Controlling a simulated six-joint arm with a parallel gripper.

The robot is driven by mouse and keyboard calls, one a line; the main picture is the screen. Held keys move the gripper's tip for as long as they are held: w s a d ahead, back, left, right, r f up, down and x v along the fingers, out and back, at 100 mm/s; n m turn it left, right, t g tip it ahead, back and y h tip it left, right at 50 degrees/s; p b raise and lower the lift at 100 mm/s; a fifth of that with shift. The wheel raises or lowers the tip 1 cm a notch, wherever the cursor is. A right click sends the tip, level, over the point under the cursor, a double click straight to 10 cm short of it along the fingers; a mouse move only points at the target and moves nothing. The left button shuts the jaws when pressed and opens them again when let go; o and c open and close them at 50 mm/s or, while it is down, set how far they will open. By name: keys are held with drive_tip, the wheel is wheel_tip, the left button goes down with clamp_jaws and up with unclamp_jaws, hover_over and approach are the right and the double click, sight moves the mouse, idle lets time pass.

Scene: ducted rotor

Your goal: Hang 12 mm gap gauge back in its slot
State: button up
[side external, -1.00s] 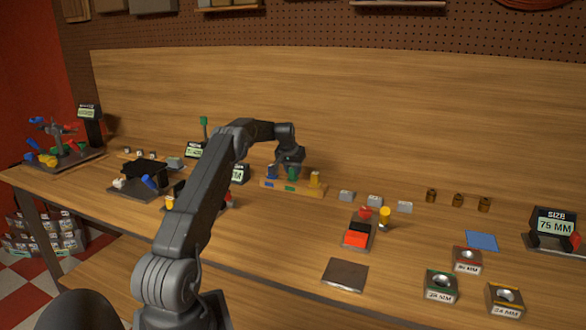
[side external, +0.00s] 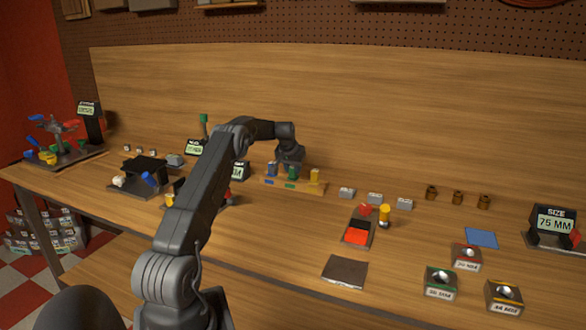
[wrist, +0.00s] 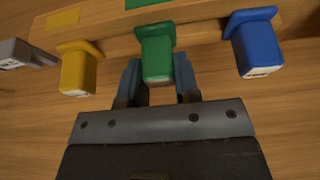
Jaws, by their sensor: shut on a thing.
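A wooden rack (side external: 302,189) stands at the back of the bench with coloured patches on its front. It holds a blue gauge (side external: 271,169) at left and a yellow gauge (side external: 314,176) at right. A green gauge (side external: 292,173) is at the middle place. My gripper (wrist: 158,80) is shut on the green gauge (wrist: 155,50), with a finger on each side of its handle. In the wrist view, the yellow gauge (wrist: 77,68) and blue gauge (wrist: 255,45) flank it. I cannot read sizes on them or tell whether the green one is fully seated.
Grey blocks (side external: 375,198) and brown cylinders (side external: 457,198) stand right of the rack. A red-and-black tray (side external: 358,232), a dark plate (side external: 344,272) and labelled blocks (side external: 440,282) are nearer the front. Dark fixtures (side external: 140,176) are at left. Bare wood lies between them.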

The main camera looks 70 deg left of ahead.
drive_tip(key=o, duration=1.1)
drive_tip(key=v, duration=1.4)
drive_tip(key=d+r+m+t+h, duration=0.15)
drive_tip(key=d+r, duration=0.35)
drive_tip(key=d, duration=1)
drive_tip(key=d+r+m+y, duration=0.1)
drive_tip(key=d+r+m, duration=0.3)
drive_tip(key=d, duration=1.1)
drive_tip(key=s+d+h, duration=0.1)
drive_tip(key=s+d, duration=0.6)
drive_tip(key=d, duration=0.6)
drive_tip(key=s+d+f+m, duration=0.1)
drive_tip(key=s+d+f, duration=0.1)
drive_tip(key=s+d, duration=0.1)
drive_tip(key=s+d+f+m+h, duration=0.1)
drive_tip(key=s+d, duration=0.2)
drive_tip(key=s, duration=0.2)
drive_tip(key=s+d+f+m+t, duration=0.1)
drive_tip(key=s+d+f, duration=0.1)
drive_tip(key=s+d, duration=0.1)
drive_tip(key=shift+s+f+m+h, duration=0.25)
drive_tip(key=shift+s+f+h, duration=0.1)
drive_tip(key=shift+s, duration=0.45)
